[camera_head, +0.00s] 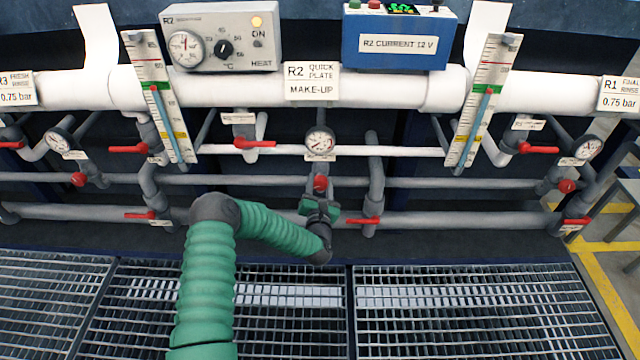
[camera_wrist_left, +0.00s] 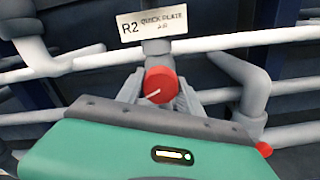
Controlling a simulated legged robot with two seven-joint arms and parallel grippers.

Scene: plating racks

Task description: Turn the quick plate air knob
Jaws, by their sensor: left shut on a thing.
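The red quick plate air knob (camera_head: 320,182) sits on a vertical pipe below the round gauge (camera_head: 319,141) at the middle of the head view. In the left wrist view the knob (camera_wrist_left: 161,84) is a round red cap with a white mark slanting to the lower left. The label (camera_wrist_left: 152,22) above it reads R2 QUICK PLATE AIR. My left gripper (camera_head: 320,194) reaches up to the knob from below, with a grey finger at each side of it, shut on it. The finger contact is partly hidden by the knob. My right gripper is not in view.
Red lever handles (camera_head: 254,144) and other red knobs (camera_head: 79,179) stand on the pipes around. A grey heater box (camera_head: 221,37) and a blue current box (camera_head: 398,38) sit above the thick white pipe (camera_head: 402,88). Metal grating (camera_head: 468,310) lies below.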

